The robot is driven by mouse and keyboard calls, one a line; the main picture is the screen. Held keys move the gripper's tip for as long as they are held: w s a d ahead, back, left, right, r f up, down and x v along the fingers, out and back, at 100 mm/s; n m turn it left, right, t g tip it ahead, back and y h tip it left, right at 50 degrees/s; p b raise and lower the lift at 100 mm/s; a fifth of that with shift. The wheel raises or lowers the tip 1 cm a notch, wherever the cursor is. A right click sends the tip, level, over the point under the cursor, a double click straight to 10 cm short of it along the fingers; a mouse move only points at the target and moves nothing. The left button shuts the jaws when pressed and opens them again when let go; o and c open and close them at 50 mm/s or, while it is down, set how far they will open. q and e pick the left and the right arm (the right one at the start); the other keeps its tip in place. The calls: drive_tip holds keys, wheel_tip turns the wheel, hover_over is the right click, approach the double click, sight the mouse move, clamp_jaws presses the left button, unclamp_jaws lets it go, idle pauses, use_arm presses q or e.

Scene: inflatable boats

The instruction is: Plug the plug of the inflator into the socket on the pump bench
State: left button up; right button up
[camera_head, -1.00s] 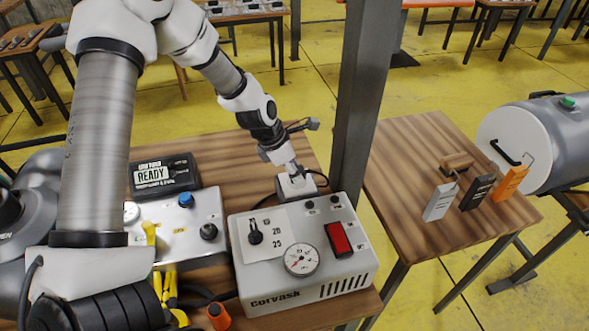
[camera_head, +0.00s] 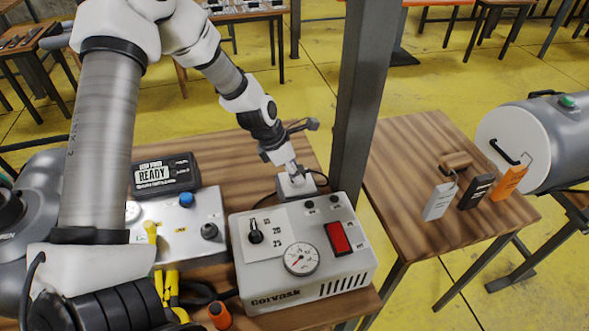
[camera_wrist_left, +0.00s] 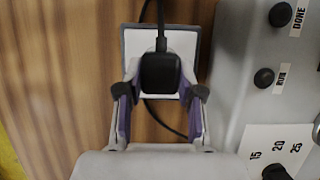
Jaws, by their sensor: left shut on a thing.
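The inflator (camera_head: 300,283) is a grey box with a gauge, a knob and a red switch, standing on the wooden pump bench (camera_head: 238,150). Behind it is a grey box with a white socket face (camera_head: 285,190), also seen in the left wrist view (camera_wrist_left: 190,42). My left gripper (camera_head: 293,171) points down at that socket. In the left wrist view the gripper (camera_wrist_left: 160,95) is shut on the black plug (camera_wrist_left: 160,73), whose cable runs up the picture. The plug lies over the white face; its pins are hidden, so I cannot tell how deep it sits. My right gripper is out of view.
A grey panel (camera_head: 180,228) with a blue knob and a black READY display (camera_head: 166,174) stand left of the inflator. A dark post (camera_head: 357,100) rises close right of the socket. Another table (camera_head: 410,160) with hanging tags is further right.

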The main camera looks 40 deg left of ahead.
use_arm(q)
drive_tip(key=shift+f+b, duration=0.4)
drive_tip(key=shift+f, duration=0.2)
drive_tip(key=o, duration=1.1)
drive_tip(key=shift+o, duration=0.2)
drive_tip(key=v, duration=1.2)
